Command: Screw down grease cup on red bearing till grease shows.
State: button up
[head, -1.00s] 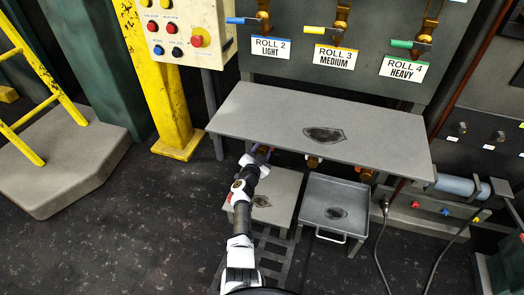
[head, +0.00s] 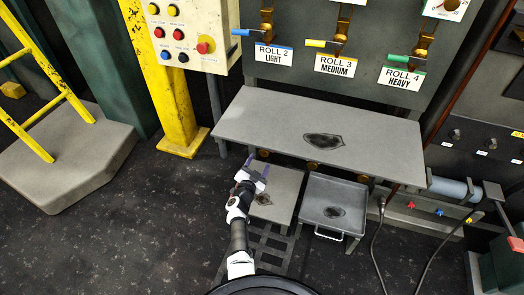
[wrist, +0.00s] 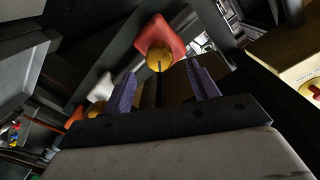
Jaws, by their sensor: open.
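In the wrist view a red bearing (wrist: 152,33) with a round brass grease cup (wrist: 160,61) on it lies just beyond my gripper (wrist: 164,80). The gripper's two purple fingers are apart, one to each side below the cup, with nothing held between them. The cup appears in front of the fingertips, not touching them. In the head view my gripper (head: 258,171) is at the front left edge under the grey bench. The red bearing cannot be made out there. I cannot see any grease at the cup.
The grey bench (head: 255,115) overhangs the gripper area. Brass fittings (head: 313,164) show under its front edge. A grey tray (head: 345,190) and a low grey plate (head: 285,185) lie below. A white bearing (wrist: 101,88) is left of the red one.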

jog(key=p+v, duration=0.3)
jog(key=v, duration=0.3)
jog(key=shift+s+p, duration=0.2)
jog(key=shift+p, duration=0.1)
jog(key=shift+s+f, duration=0.1)
